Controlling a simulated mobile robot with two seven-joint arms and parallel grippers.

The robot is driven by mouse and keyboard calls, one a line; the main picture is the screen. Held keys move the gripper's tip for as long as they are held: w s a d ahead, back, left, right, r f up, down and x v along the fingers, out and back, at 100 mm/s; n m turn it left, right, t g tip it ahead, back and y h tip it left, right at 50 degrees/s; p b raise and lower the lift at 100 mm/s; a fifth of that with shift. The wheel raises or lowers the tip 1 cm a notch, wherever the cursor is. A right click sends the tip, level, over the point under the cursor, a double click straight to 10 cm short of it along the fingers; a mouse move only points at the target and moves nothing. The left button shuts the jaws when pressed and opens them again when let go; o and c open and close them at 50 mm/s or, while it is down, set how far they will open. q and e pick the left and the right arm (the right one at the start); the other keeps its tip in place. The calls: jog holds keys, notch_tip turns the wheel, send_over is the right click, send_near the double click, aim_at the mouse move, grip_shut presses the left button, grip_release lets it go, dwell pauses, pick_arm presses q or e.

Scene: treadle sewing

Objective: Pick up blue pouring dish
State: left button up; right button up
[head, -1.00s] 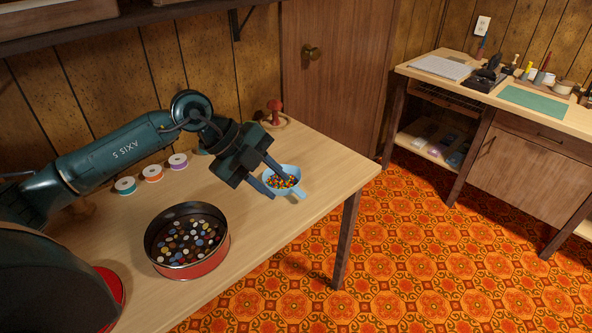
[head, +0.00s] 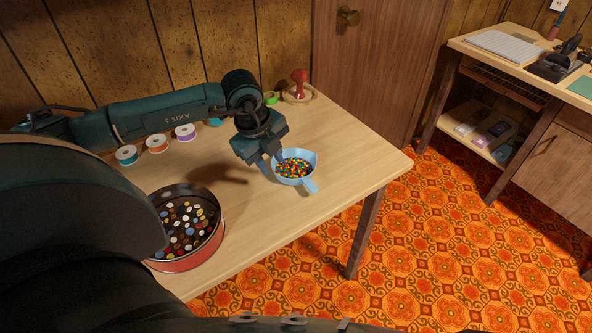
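The blue pouring dish (head: 312,172) stands upright on the wooden table near its right end. It is full of small multicoloured beads (head: 294,168), and its handle or spout points toward the front edge. My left gripper (head: 273,163) points down at the dish's left rim. Its fingers look apart, one outside the rim and one over the beads. Whether either finger touches the dish, I cannot tell. My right gripper is out of view.
A round red tin (head: 191,259) of buttons stands at the front left of the table (head: 350,157). Several thread spools (head: 156,144) line the back. A red-knobbed wooden piece (head: 299,86) stands at the back right corner. The table's right end is clear.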

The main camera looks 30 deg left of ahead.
aim_at(298, 173)
pick_arm(q)
jog(key=shift+w+d+x, duration=0.1)
jog(key=shift+d+x, duration=0.05)
jog(key=shift+x, duration=1.25)
jog(key=shift+w+d+x, duration=0.15)
jog(key=shift+x, duration=1.2)
jog(key=shift+c, duration=0.2)
jog(key=shift+r, duration=0.1)
grip_shut()
